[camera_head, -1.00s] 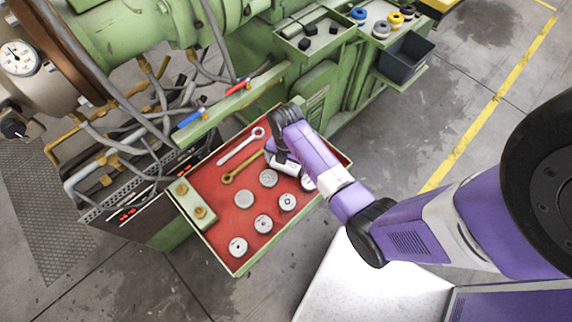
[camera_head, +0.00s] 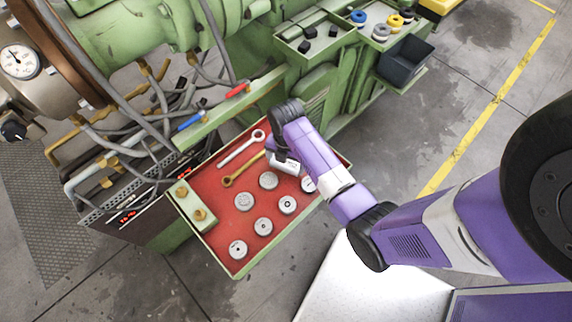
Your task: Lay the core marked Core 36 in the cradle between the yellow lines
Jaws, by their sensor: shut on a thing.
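My gripper (camera_head: 281,156) is over the far right part of the red-lined tray (camera_head: 222,205), partly hidden by my purple arm. It is shut on a pale, short cylinder (camera_head: 287,166) with a small reddish mark, seen side-on. Several round grey cores lie on the tray, among them one at the left (camera_head: 244,202), one at the front (camera_head: 238,249) and one near my gripper (camera_head: 268,180). Another core (camera_head: 308,184) is partly hidden by my arm. Their markings are too small to read, so I cannot tell which is Core 36. I cannot make out the cradle.
A silver wrench (camera_head: 240,150) and a brass wrench (camera_head: 242,168) lie on the tray left of my gripper. A green block with brass knobs (camera_head: 190,205) stands at the tray's left edge. The green machine (camera_head: 320,95) and hoses stand behind.

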